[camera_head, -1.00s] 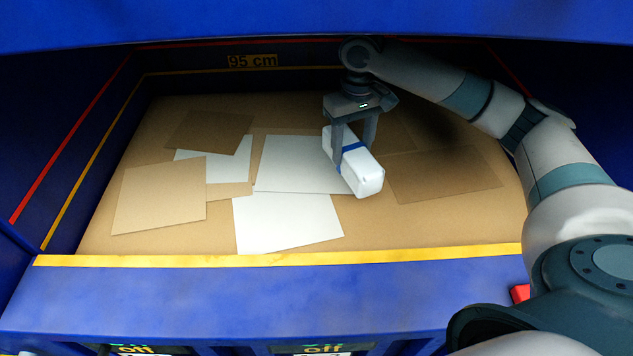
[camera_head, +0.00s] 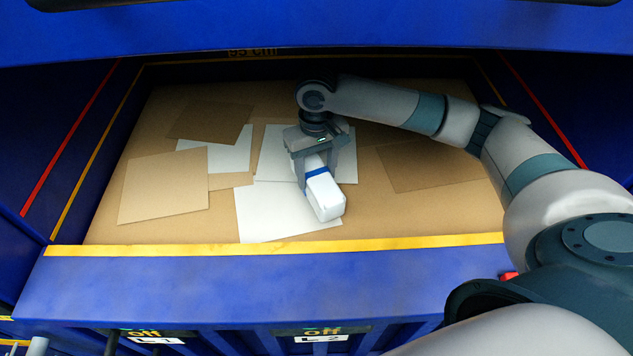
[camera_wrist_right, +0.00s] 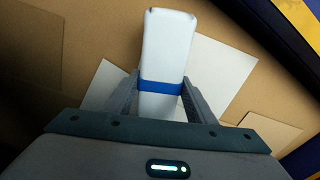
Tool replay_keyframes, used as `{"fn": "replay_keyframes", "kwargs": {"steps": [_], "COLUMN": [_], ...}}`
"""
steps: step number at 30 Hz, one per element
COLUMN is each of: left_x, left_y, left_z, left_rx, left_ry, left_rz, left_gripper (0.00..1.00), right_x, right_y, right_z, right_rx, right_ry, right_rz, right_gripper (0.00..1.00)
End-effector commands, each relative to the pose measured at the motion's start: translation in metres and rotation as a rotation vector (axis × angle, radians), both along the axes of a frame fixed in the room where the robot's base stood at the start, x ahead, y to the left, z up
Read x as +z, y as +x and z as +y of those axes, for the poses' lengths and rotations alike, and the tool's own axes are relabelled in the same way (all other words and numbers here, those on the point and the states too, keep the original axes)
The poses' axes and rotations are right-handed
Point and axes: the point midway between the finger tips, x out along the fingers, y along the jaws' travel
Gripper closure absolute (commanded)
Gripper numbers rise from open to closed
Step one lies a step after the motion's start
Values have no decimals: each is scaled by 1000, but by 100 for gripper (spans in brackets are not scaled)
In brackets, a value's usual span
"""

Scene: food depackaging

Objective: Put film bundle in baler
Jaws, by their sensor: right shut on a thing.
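The film bundle (camera_head: 326,198) is a white block with a blue strap, inside the blue baler (camera_head: 250,285). My right gripper (camera_head: 312,176) is shut on the bundle around its strap, reaching down from above. In the right wrist view the bundle (camera_wrist_right: 168,50) lies between both fingers (camera_wrist_right: 160,92), its free end pointing away from the palm. The bundle is low over the white sheets; I cannot tell whether it touches them. My left gripper is not in view.
Brown and white flat sheets (camera_head: 165,185) lie on the baler's tan floor (camera_head: 400,220). A yellow-striped front sill (camera_head: 200,249) and blue side walls bound the chamber. The blue upper edge (camera_head: 300,35) hangs above. The floor at right is mostly clear.

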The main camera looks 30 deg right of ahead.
Motion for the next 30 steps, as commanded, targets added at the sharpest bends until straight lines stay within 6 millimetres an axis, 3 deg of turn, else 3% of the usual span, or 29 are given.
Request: {"fn": "replay_keyframes", "kwargs": {"steps": [12,23,24,26,30], "left_x": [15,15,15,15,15], "left_y": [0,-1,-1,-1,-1], "left_z": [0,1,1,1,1], "left_rx": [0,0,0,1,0], "left_ry": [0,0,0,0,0], "left_rz": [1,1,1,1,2], "left_gripper": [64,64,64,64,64], "right_x": [-38,-40,-41,-41,-41], "right_y": [-1,-1,-1,0,0], "right_z": [0,0,0,0,0], "right_rx": [1,1,1,1,1], "right_ry": [-1,-1,-1,-1,-1], "right_rz": [1,1,1,0,0], "right_gripper": [74,74,47,33,31]}}
